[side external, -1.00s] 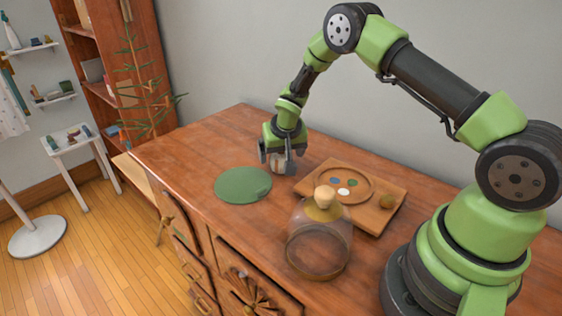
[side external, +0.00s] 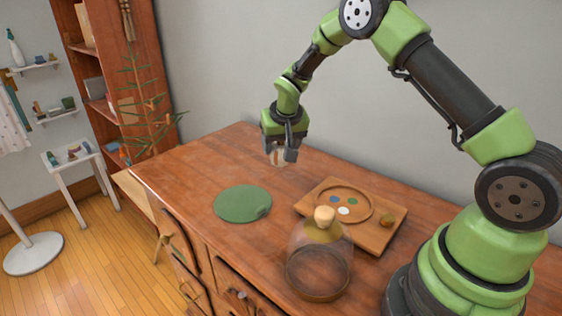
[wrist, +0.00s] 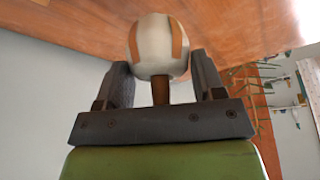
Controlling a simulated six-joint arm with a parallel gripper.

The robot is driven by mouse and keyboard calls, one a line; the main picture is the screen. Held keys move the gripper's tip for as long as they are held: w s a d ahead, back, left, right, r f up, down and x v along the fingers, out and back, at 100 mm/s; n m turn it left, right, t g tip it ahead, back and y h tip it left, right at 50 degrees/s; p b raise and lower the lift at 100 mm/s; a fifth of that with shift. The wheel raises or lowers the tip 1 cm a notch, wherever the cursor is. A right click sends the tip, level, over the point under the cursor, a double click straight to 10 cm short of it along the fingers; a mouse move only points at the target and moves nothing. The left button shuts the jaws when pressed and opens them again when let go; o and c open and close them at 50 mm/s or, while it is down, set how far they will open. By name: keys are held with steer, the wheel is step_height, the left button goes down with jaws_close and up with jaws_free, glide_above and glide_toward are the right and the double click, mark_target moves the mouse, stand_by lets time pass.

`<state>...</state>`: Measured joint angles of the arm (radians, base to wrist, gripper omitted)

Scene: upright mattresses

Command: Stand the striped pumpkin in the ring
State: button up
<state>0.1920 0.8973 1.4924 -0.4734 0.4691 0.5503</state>
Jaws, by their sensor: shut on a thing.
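The striped pumpkin (wrist: 158,46) is white with orange stripes and a brown stem that points toward my palm in the wrist view. My gripper (side external: 281,152) is shut on it and holds it above the table, behind and right of the green disc. The pumpkin (side external: 277,157) is partly hidden by the fingers in the side view. A round wooden ring (side external: 317,203) lies on a square wooden board (side external: 378,240), right of and nearer than my gripper. White, blue and green spots show inside the ring.
A glass dome (side external: 318,268) with a wooden knob stands in front of the board. A small brownish round thing (side external: 387,220) sits on the board's right part. A flat green disc (side external: 242,204) lies at left. The table (side external: 200,160) is clear behind the disc.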

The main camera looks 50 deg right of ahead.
step_height(320, 180, up, 2)
steer(key=shift+s+r, duration=0.1)
steer(key=shift+s, duration=0.05)
steer(key=shift+s+r+m, duration=0.15)
steer(key=shift+s+m, duration=0.2)
steer(key=shift+m, duration=0.15)
steer(key=s+d+r+m+g+h, duration=0.25)
steer(key=s+m+g, duration=0.35)
steer(key=s+m, duration=0.95)
steer(key=m+y, duration=0.1)
steer(key=m, duration=0.1)
glide_above(343, 204)
step_height(343, 204, down, 5)
steer(key=shift+n, duration=0.25)
steer(key=shift+f, duration=2.4)
steer(key=shift+f, duration=0.15)
steer(key=o, duration=1.1)
steer(key=shift+o, duration=0.2)
